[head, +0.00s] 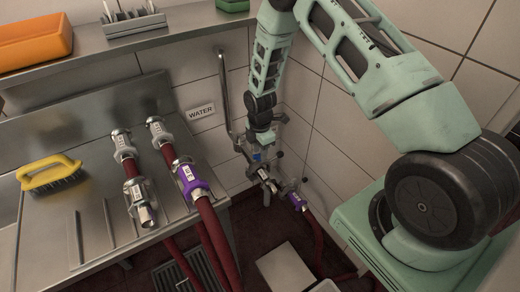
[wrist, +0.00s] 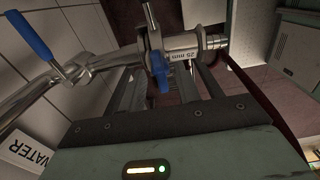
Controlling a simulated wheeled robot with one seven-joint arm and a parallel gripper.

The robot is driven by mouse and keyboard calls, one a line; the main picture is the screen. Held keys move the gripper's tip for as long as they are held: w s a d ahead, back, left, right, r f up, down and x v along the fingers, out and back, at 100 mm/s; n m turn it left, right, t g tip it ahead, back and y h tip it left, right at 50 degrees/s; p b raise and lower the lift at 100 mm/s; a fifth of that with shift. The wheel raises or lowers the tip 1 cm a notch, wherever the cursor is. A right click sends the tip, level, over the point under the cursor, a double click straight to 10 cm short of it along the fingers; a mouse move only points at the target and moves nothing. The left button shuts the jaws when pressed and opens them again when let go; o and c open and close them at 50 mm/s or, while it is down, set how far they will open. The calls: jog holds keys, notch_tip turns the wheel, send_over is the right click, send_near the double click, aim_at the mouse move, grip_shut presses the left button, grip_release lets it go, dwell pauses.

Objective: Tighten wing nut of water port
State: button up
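The water port is a silver metal fitting (wrist: 182,44) with a "25 mm" label in the wrist view, joined to a bent steel pipe (wrist: 42,84). A blue piece (wrist: 160,72) hangs at the fitting; I cannot tell whether it is a lever or part of the wing nut. In the head view the port (head: 262,172) is small and partly hidden by my arm. My gripper (wrist: 168,88) is at the fitting, its dark fingers apart with a gap between them. I cannot tell whether they touch it. The wing nut is not clearly distinguishable.
A WATER sign (head: 200,112) is on the tiled wall. A purple-collared hose (head: 297,201) is right of the port. More hose couplings (head: 190,178) lie on the steel counter (head: 90,235) beside a yellow brush (head: 50,172). A blue-handled valve (wrist: 32,36) is near the pipe.

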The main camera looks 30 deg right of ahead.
jog(key=shift+f, duration=0.1)
grip_shut()
